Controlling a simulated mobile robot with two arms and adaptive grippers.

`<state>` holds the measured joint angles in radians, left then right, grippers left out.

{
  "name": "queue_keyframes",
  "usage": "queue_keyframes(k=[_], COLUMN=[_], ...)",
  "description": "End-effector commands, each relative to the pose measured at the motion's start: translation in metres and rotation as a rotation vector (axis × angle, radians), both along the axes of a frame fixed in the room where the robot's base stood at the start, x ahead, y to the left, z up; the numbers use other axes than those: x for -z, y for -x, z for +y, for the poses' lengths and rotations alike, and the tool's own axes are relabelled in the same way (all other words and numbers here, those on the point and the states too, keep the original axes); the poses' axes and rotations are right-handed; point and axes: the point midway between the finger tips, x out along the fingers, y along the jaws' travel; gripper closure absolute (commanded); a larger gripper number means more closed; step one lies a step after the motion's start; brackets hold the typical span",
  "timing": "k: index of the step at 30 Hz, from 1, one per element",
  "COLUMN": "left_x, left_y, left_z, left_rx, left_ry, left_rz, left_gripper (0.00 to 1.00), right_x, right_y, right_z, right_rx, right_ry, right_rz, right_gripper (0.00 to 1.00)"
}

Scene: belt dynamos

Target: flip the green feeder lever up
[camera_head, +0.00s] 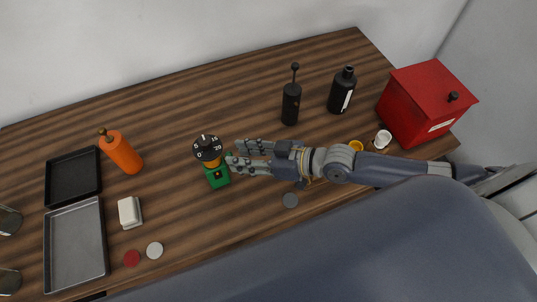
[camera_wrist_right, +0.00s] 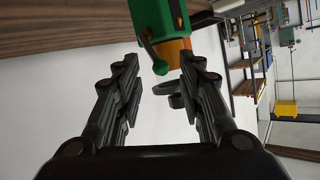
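The feeder has a green base (camera_head: 217,176), an orange neck and a black numbered dial (camera_head: 208,147) on top, and stands upright on the wooden table. The lever's knob appears between the fingers of my right gripper (camera_head: 235,154), which also shows in the wrist view (camera_wrist_right: 160,78). That gripper is open, just right of the feeder; I cannot tell whether it touches the lever. My left gripper is not in view.
An orange bottle (camera_head: 121,153), a white block (camera_head: 130,212) and two trays (camera_head: 73,178) (camera_head: 76,247) are on the left. Black bottles (camera_head: 291,103) (camera_head: 342,91) and a red box (camera_head: 420,104) stand behind my right arm. Small discs (camera_head: 154,250) lie in front.

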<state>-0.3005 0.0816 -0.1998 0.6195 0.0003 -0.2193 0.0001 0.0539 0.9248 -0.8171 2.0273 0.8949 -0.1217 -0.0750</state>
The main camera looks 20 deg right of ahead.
Motion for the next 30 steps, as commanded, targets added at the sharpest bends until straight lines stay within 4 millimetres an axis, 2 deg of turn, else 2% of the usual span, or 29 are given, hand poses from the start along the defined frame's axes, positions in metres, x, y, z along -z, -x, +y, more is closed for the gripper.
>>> queue_keyframes(k=[9, 16, 22, 30], left_x=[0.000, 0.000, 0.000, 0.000], left_y=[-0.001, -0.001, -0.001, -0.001], left_z=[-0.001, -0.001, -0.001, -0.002], left_rx=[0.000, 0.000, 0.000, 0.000], left_ry=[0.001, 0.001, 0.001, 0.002], left_rz=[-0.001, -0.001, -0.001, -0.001], left_gripper=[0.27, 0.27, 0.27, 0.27], right_x=[-0.016, -0.026, -0.032, -0.034], right_y=[0.031, 0.049, 0.057, 0.059], right_z=[-0.039, -0.062, -0.072, -0.074], right_rx=[-0.001, 0.000, -0.001, -0.001], right_ry=[0.004, 0.003, 0.001, -0.002], right_rz=[0.004, 0.005, 0.002, 0.002], right_gripper=[0.64, 0.64, 0.64, 0.64])
